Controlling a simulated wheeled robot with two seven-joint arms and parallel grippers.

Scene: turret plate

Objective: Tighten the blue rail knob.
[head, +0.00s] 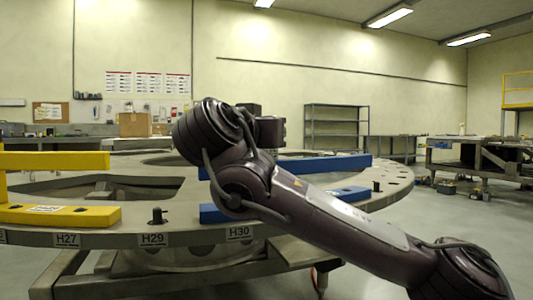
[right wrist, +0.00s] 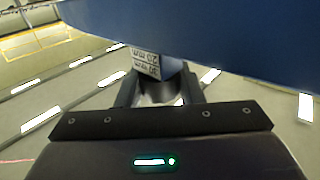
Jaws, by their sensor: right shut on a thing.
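The blue rail (head: 345,194) lies on the large round plate (head: 195,238), partly hidden behind my right arm; another blue length (head: 325,165) shows farther back. In the right wrist view the blue rail (right wrist: 210,35) fills the top, with a small white label (right wrist: 146,64) below its edge. My right gripper (right wrist: 160,86) is under the rail, its two dark fingers shut on a grey round knob (right wrist: 160,97). The knob's own colour is hard to tell. In the head view my right arm hides the knob and most of the gripper. My left gripper is not in view.
A yellow rail (head: 60,215) stands on the plate's left side. Shelves (head: 336,128) and a workbench (head: 470,160) stand behind; the floor at right is open.

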